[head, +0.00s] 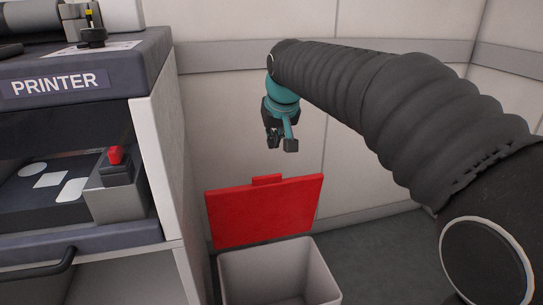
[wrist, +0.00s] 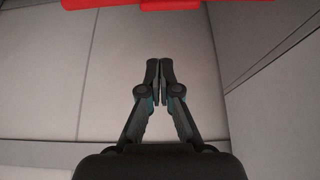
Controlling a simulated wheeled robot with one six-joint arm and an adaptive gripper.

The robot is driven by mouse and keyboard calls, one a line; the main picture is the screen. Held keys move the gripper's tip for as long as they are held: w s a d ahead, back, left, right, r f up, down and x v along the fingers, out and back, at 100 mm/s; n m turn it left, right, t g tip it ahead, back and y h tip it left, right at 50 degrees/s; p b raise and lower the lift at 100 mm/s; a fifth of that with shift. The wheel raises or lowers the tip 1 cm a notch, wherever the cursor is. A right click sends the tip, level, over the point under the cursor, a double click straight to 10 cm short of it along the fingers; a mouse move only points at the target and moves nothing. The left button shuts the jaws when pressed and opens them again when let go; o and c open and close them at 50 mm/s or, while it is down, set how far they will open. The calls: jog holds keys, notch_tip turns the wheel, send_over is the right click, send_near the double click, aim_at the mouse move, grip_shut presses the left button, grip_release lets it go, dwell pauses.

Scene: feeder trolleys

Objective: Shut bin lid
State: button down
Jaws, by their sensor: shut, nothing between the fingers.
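A grey bin (head: 277,257) stands on the floor at the lower middle of the head view, and its inside shows. Its red lid (head: 264,212) stands raised at the back of the bin, with a small red tab on its top edge. My gripper (head: 281,145) hangs above the lid, apart from it in the picture. In the wrist view my gripper (wrist: 160,63) is shut, with the fingertips together and nothing between them. Part of the red lid (wrist: 190,5) shows along the top edge of the wrist view, beyond the fingertips.
A printer cabinet (head: 160,160) labelled PRINTER stands left of the bin, with a dark handle (head: 40,268) at its front. A light panelled wall (head: 220,120) runs behind. Grey floor (head: 375,260) lies clear to the right of the bin.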

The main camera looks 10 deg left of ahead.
jog(key=w+a+r+x, duration=0.1)
jog(key=x, duration=1)
jog(key=shift+s+d+f, duration=0.1)
jog(key=shift+s+d, duration=0.1)
jog(key=shift+s, duration=0.5)
jog(key=shift+s+d, duration=0.25)
jog(key=shift+s, duration=0.45)
jog(key=shift+s+d+f, duration=0.1)
jog(key=shift+s+d, duration=0.1)
jog(key=shift+s, duration=0.5)
